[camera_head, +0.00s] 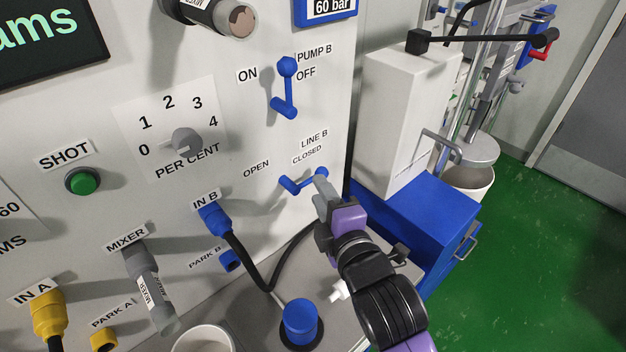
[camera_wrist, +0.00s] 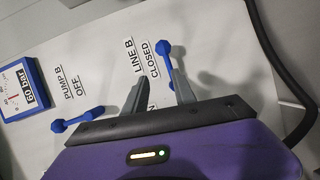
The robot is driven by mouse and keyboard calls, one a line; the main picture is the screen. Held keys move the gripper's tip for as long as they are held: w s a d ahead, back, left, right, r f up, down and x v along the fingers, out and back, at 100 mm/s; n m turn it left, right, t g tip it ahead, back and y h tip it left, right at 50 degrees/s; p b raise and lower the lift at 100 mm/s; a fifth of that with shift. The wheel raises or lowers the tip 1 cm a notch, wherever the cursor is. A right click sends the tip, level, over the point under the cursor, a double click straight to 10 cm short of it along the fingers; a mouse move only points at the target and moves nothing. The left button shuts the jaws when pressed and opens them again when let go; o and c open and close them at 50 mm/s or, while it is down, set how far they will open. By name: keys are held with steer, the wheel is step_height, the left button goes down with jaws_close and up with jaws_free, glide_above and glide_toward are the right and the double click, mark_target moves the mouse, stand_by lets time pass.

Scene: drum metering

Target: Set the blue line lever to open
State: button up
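The blue LINE B lever (camera_head: 303,183) is on the white panel in the head view, pointing right toward the CLOSED label (camera_head: 307,155). The OPEN label (camera_head: 256,168) is to its left. My gripper (camera_head: 321,182) is at the lever's right end and partly covers it. In the wrist view, my gripper (camera_wrist: 156,84) has its two fingers apart. The blue lever (camera_wrist: 167,58) reaches down to the right fingertip, which hides part of it. I cannot tell whether finger and lever touch.
Above is the blue PUMP B lever (camera_head: 284,89). Left of the LINE B lever, the blue IN B connector (camera_head: 214,219) has a black hose. A blue-capped post (camera_head: 300,322) stands below. A blue box (camera_head: 425,222) is at right, beside the green floor (camera_head: 530,260).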

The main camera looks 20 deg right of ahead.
steer(key=shift+n+g, duration=0.3)
steer(key=shift+n, duration=0.6)
steer(key=w+f, duration=0.1)
steer(key=w, duration=0.4)
steer(key=w+d+f+p, duration=0.1)
steer(key=w, duration=0.1)
steer(key=shift+w+f, duration=0.2)
steer(key=shift+f, duration=0.15)
jaws_close()
stand_by(0.5)
